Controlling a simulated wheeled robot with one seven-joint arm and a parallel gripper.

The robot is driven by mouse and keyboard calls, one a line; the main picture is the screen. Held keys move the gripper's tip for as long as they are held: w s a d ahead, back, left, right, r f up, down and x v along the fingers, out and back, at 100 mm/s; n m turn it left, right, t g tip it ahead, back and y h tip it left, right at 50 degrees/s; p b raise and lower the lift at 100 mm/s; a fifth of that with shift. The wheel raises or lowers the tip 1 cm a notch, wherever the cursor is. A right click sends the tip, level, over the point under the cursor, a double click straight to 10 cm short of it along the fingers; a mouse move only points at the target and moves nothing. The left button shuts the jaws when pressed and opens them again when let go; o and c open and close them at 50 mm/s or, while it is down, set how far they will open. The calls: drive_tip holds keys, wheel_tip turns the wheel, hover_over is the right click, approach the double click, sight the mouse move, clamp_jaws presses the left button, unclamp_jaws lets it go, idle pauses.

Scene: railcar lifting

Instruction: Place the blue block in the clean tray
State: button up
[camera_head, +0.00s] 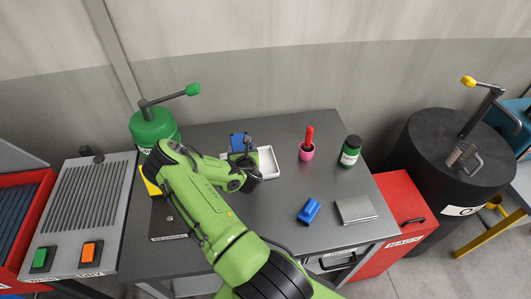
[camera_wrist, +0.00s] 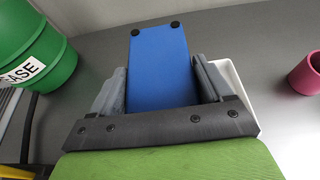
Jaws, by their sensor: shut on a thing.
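The blue block (camera_head: 238,140) is between the fingers of my gripper (camera_head: 240,155), which is shut on it. In the wrist view the blue block (camera_wrist: 160,65) sticks out beyond the two grey fingers, with two dark round spots at its far end. A white tray (camera_head: 269,163) lies on the table just beside and partly behind my gripper. The tray's right rim shows in the wrist view (camera_wrist: 235,82). Whether the block touches the tray is hidden by my gripper.
A pink cup (camera_head: 307,153) with a red-handled tool and a dark green jar (camera_head: 350,151) stand right of the tray. A second blue object (camera_head: 308,211) and a grey plate (camera_head: 355,208) lie nearer the front. A green canister (camera_head: 153,127) stands at left.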

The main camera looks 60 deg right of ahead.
drive_tip(key=f+b, duration=0.2)
drive_tip(key=f, duration=0.1)
drive_tip(key=f+b, duration=0.2)
drive_tip(key=f, duration=0.2)
drive_tip(key=f+b, duration=0.3)
drive_tip(key=shift+w+a+f, duration=0.15)
drive_tip(key=shift+w+a, duration=0.05)
drive_tip(key=shift+a, duration=0.05)
drive_tip(key=shift+a, duration=0.1)
drive_tip(key=shift+f, duration=0.1)
drive_tip(key=o, duration=1.2)
